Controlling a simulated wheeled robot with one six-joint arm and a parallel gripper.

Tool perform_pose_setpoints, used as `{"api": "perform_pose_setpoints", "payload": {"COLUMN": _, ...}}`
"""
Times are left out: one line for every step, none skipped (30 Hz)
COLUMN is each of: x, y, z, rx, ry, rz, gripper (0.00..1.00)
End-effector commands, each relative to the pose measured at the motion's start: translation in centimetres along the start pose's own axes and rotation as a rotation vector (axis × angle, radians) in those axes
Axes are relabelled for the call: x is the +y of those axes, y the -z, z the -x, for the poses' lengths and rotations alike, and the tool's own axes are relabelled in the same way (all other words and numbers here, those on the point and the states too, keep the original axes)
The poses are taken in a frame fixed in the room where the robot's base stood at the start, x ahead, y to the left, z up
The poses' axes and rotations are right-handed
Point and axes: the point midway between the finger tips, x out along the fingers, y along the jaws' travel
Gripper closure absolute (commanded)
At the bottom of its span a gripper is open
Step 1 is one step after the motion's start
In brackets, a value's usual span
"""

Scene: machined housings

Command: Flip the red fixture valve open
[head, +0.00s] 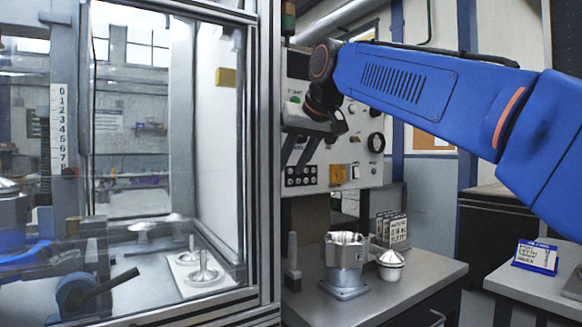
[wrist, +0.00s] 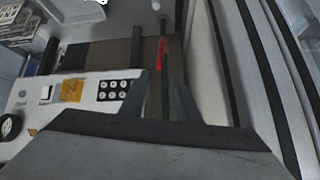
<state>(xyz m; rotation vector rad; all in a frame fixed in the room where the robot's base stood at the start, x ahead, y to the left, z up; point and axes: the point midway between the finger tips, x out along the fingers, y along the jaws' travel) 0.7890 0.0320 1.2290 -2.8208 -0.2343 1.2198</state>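My gripper (head: 296,160) hangs in front of the left part of the control panel in the head view, fingers pointing down. In the wrist view my gripper (wrist: 158,78) has its two fingers apart, with nothing held between them. A narrow red piece (wrist: 160,50), which looks like the valve's lever, shows beyond and between the fingertips, with a dark green strip (wrist: 165,98) in line with it. I cannot tell whether the fingers touch it. I cannot make out the red valve in the head view; the valve's body is not clear in the wrist view.
The control panel (head: 364,143) carries a black button box (head: 301,176) and an orange switch. A glass-doored enclosure frame (head: 265,200) stands close at left. On the bench (head: 420,284) are a metal housing (head: 347,255) and a cone-topped part (head: 390,266). The bench's front right is clear.

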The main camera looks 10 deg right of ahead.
Motion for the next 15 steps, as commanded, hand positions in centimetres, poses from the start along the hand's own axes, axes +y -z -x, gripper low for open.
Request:
{"api": "perform_pose_setpoints", "payload": {"x": 0.0, "y": 0.0, "z": 0.0, "rx": 0.000, "ry": 0.000, "rz": 0.000, "gripper": 0.71}}
{"api": "perform_pose_setpoints", "payload": {"x": 0.0, "y": 0.0, "z": 0.0, "rx": 0.000, "ry": 0.000, "rz": 0.000, "gripper": 0.71}}
{"api": "perform_pose_setpoints", "payload": {"x": 0.0, "y": 0.0, "z": 0.0, "rx": 0.000, "ry": 0.000, "rz": 0.000, "gripper": 0.71}}
{"api": "perform_pose_setpoints", "payload": {"x": 0.0, "y": 0.0, "z": 0.0, "rx": 0.000, "ry": 0.000, "rz": 0.000, "gripper": 0.71}}
{"api": "perform_pose_setpoints", "payload": {"x": 0.0, "y": 0.0, "z": 0.0, "rx": 0.000, "ry": 0.000, "rz": 0.000, "gripper": 0.76}}
{"api": "perform_pose_setpoints", "payload": {"x": 0.0, "y": 0.0, "z": -0.1, "rx": -0.001, "ry": 0.000, "rz": 0.000, "gripper": 0.85}}
{"api": "perform_pose_setpoints", "payload": {"x": 0.1, "y": 0.0, "z": -0.1, "rx": -0.003, "ry": 0.001, "rz": -0.001, "gripper": 0.93}}
{"api": "perform_pose_setpoints", "payload": {"x": 0.1, "y": 0.1, "z": -0.2, "rx": -0.006, "ry": 0.001, "rz": -0.002, "gripper": 1.00}}
{"api": "perform_pose_setpoints", "payload": {"x": 0.3, "y": 0.1, "z": -0.4, "rx": -0.013, "ry": 0.003, "rz": -0.003, "gripper": 1.00}}
{"api": "perform_pose_setpoints", "payload": {"x": 0.5, "y": 0.2, "z": -0.6, "rx": -0.020, "ry": 0.006, "rz": -0.005, "gripper": 1.00}}
{"api": "perform_pose_setpoints", "payload": {"x": 0.6, "y": 0.2, "z": -0.8, "rx": -0.029, "ry": 0.010, "rz": -0.007, "gripper": 1.00}}
{"api": "perform_pose_setpoints", "payload": {"x": 1.0, "y": 0.4, "z": -1.1, "rx": -0.045, "ry": 0.017, "rz": -0.011, "gripper": 1.00}}
{"api": "perform_pose_setpoints", "payload": {"x": 1.2, "y": 0.5, "z": -1.4, "rx": -0.058, "ry": 0.025, "rz": -0.014, "gripper": 1.00}}
{"api": "perform_pose_setpoints", "payload": {"x": 1.6, "y": 0.7, "z": -1.8, "rx": -0.075, "ry": 0.034, "rz": -0.018, "gripper": 1.00}}
{"api": "perform_pose_setpoints", "payload": {"x": 2.2, "y": 0.9, "z": -2.4, "rx": -0.099, "ry": 0.050, "rz": -0.023, "gripper": 1.00}}
